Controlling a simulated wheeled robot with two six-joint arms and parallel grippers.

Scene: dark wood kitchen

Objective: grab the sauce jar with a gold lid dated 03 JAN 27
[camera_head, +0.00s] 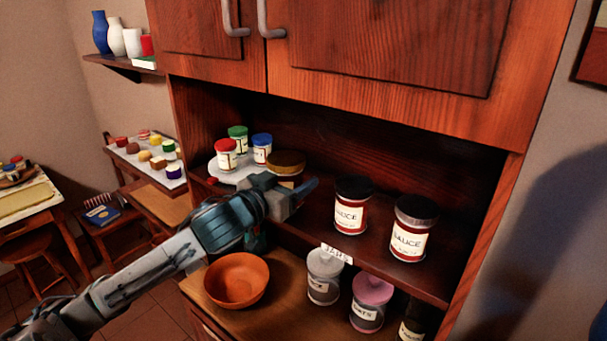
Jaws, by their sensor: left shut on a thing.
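A jar with a gold-brown lid (287,160) stands upright at the shelf's left part, and my left gripper (290,192) is around it. The gripper is shut on this jar and hides most of its body and label, so no date can be read. Two other sauce jars stand to the right on the same shelf: one with a black lid (351,207) and one with a dark greyish lid (411,229). Both carry white labels reading "SAUCE"; the small print is too small to read. My right gripper is not in view.
Small jars with red, green and blue lids stand on a round white tray (218,169) left of the gripper. Below are an orange bowl (237,280), a grey-lidded jar (324,276) and a pink-lidded jar (370,302). Cabinet doors (390,45) hang above the shelf.

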